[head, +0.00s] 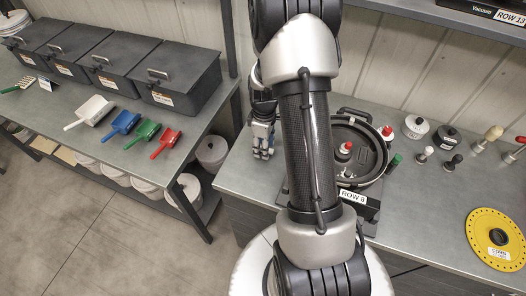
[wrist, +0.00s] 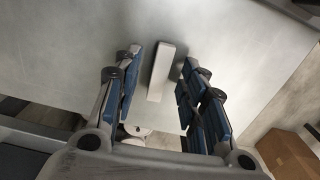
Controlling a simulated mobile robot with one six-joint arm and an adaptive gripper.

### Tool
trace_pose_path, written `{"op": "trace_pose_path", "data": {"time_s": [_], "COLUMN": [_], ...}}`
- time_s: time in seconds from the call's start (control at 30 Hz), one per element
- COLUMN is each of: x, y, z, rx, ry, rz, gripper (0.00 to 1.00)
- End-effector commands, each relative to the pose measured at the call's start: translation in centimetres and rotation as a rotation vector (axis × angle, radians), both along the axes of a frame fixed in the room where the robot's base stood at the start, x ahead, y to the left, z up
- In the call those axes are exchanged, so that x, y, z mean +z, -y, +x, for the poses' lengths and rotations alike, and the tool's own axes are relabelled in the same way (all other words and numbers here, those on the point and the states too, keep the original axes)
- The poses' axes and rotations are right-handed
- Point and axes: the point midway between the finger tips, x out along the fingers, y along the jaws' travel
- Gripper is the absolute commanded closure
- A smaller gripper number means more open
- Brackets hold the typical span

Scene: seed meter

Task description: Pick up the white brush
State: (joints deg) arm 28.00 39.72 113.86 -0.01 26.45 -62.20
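A plain, pale oblong block (wrist: 167,70) lies on the grey bench in the wrist view; it looks like the white brush, though no bristles show. My gripper (wrist: 160,95) is open, with one blue-padded finger to each side of the block and a visible gap on both sides. I cannot tell how far above the bench the fingertips are. In the head view my gripper (head: 263,150) points down at the left end of the right bench. The block is not visible there, and my arm covers part of that bench.
The right bench (head: 240,172) holds a black round seed meter housing (head: 375,165), several small knobbed parts and a yellow disc (head: 497,240). The left bench (head: 60,95) carries black bins and white (head: 90,111), blue, green and red scoops. A floor gap separates the benches.

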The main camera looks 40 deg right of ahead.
Motion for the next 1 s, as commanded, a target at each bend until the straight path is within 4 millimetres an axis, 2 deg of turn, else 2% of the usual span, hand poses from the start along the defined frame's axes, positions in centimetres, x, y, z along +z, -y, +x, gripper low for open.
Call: {"op": "trace_pose_path", "data": {"time_s": [0.07, 0.27, 0.83, 1.0], "x": [-0.68, -0.59, -0.59, -0.59], "y": [0.03, 0.05, 0.03, 0.04], "z": [-0.01, 0.02, -0.01, -0.01], "rx": [0.000, -0.001, -0.001, -0.001], "ry": [0.000, 0.001, 0.001, 0.001], "rz": [0.000, 0.000, -0.001, -0.001], "gripper": [0.62, 0.62, 1.00, 1.00]}}
